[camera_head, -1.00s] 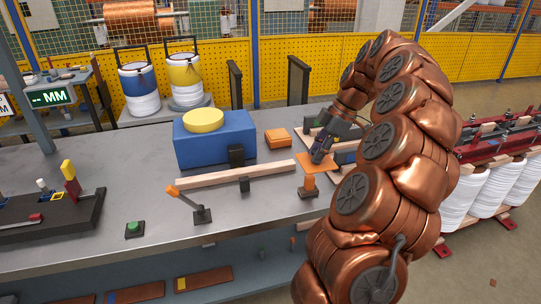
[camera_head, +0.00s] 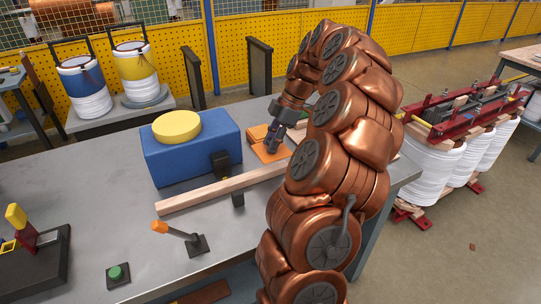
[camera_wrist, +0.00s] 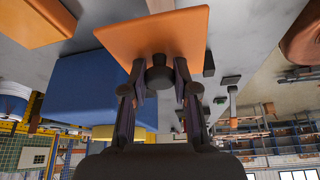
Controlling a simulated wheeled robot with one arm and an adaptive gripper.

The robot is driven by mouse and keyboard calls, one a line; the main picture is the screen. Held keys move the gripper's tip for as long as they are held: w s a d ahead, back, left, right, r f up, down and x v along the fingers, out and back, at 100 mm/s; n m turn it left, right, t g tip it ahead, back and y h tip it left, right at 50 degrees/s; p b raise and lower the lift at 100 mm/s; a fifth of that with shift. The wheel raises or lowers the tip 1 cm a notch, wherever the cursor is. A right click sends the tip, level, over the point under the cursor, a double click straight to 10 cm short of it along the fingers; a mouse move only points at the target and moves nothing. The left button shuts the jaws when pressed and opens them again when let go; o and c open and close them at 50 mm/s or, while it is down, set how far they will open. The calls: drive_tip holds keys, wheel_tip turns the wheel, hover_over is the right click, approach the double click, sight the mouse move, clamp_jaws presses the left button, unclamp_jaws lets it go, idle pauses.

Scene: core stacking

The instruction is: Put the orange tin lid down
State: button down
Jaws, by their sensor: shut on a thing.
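The orange tin lid (camera_wrist: 150,38) is a flat square plate with a dark round knob (camera_wrist: 158,74). My gripper (camera_wrist: 160,68) is shut on the knob, one finger on each side. In the head view, my gripper (camera_head: 272,142) points down and the lid (camera_head: 266,153) shows below it, just right of the blue box. An orange block (camera_head: 258,133), perhaps the tin, shows close behind my gripper, partly hidden. An orange block also shows at the upper left of the wrist view (camera_wrist: 32,22). I cannot tell whether the lid touches anything beneath it.
The blue box (camera_head: 190,158) with a yellow disc (camera_head: 176,125) on top stands left of my gripper. A long wooden bar (camera_head: 205,192) lies in front, with a dark clamp (camera_head: 221,165) beside it. An orange-tipped lever (camera_head: 180,233) stands nearer. Bare grey table (camera_head: 105,190) lies at left.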

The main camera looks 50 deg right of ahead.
sight(272, 166)
drive_tip(key=shift+f+p, duration=0.3)
drive_tip(key=shift+f, duration=2.45)
drive_tip(key=shift+f, duration=0.2)
drive_tip(key=c, duration=0.9)
unclamp_jaws()
drive_tip(key=shift+r, duration=0.1)
drive_tip(key=shift+r, duration=0.1)
drive_tip(key=shift+b+v, duration=0.7)
drive_tip(key=shift+v, duration=5.3)
